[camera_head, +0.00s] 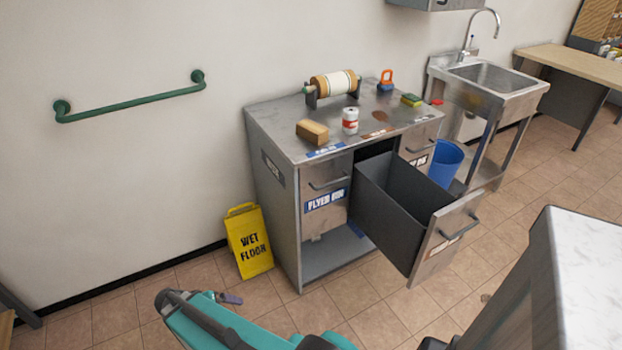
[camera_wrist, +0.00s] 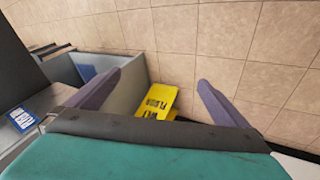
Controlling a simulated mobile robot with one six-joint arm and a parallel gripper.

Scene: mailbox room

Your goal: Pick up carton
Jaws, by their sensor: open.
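A small brown box-shaped carton (camera_head: 312,132) lies on the front left part of the steel counter (camera_head: 275,122), near its edge. It is in the head view only; the wrist view does not show it. My gripper (camera_wrist: 159,79) is open and empty in the wrist view, its two purple fingers spread wide apart. In the head view my teal arm is low at the bottom, well below and in front of the carton, and one purple finger shows there.
A deep grey drawer (camera_head: 400,215) stands pulled out from the counter. A white can (camera_head: 350,121) is right of the carton, with a paper roll (camera_head: 333,84) behind. A yellow wet floor sign (camera_head: 249,241) stands left of the counter. A white-topped block (camera_head: 590,260) is at lower right.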

